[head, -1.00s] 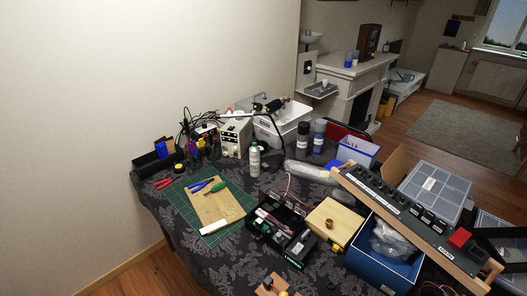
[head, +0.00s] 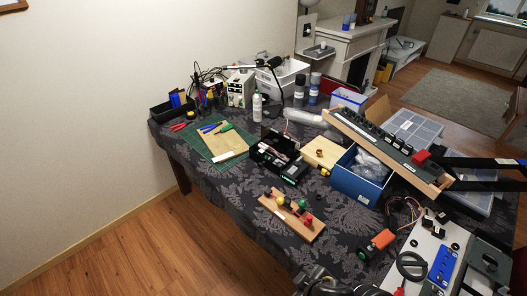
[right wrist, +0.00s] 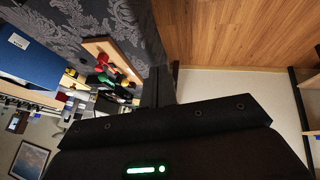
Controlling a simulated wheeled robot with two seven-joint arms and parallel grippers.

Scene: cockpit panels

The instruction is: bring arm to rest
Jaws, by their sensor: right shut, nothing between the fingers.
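My right gripper (right wrist: 158,86) shows in the right wrist view as black fingers closed together, with nothing held. The fingers stand over the wooden floor edge and the table, apart from any object. Behind them are a wooden board with coloured knobs (right wrist: 104,58) and a blue box (right wrist: 28,50). I cannot make out the right gripper for sure in the head view. My left gripper is not in view.
A table with a dark patterned cloth (head: 225,190) fills the middle. It bears a knob board (head: 290,215), a blue box (head: 352,188), a long switch panel (head: 385,145) and a green mat (head: 200,150). A light control panel (head: 425,260) stands lower right. Floor (head: 150,250) at left is clear.

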